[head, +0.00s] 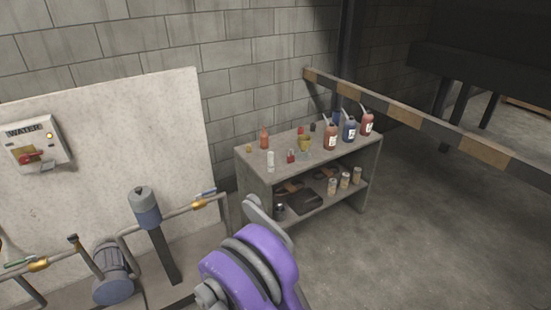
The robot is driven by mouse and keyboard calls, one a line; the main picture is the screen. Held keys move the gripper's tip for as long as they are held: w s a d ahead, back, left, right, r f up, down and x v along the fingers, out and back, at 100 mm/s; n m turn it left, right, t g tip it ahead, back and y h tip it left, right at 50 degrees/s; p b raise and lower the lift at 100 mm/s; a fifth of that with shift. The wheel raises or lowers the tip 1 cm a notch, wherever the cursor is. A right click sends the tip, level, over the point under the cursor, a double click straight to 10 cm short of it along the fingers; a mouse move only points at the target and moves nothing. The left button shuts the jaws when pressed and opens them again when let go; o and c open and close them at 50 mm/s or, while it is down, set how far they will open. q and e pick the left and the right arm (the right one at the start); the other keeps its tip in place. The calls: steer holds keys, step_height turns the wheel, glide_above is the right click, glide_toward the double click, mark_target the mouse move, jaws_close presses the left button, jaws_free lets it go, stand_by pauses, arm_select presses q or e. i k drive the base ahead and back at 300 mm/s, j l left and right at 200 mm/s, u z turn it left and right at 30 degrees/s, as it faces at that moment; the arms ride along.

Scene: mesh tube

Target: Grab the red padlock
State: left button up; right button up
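A small red item (291,157) that looks like the red padlock stands near the front edge of the grey shelf unit's top (345,155). It is between a white bottle (270,161) and a yellow cup (304,143). Its fine detail is too small to make out. Another small red object (300,130) is farther back on the same top. A purple and grey link of my arm shows at the bottom centre, in front of the shelf's lower left part. No gripper fingers can be made out in the head view.
Red and blue bottles (349,129) stand at the top's right end; cans (344,181) are on the lower shelf. A water switch box (34,144), pipes and a pump (113,275) are at left. The floor at right is clear.

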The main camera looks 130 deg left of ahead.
mark_target(290, 157)
steer(key=u, duration=4.3)
steer(key=i+l+u, duration=0.1)
steer(key=u, duration=0.7)
steer(key=i+l+u, duration=0.45)
steer(key=l, duration=0.15)
steer(key=i+l+u, duration=0.2)
steer(key=l, duration=0.15)
steer(key=i+l, duration=0.15)
steer(key=l, duration=0.2)
steer(key=i+l, duration=0.1)
steer(key=l, duration=0.25)
steer(key=i+l+u, duration=0.1)
steer(key=l, duration=0.25)
steer(key=i+l, duration=0.15)
steer(key=l, duration=0.25)
steer(key=i+l, duration=0.1)
steer(key=l, duration=0.25)
steer(key=u, duration=0.05)
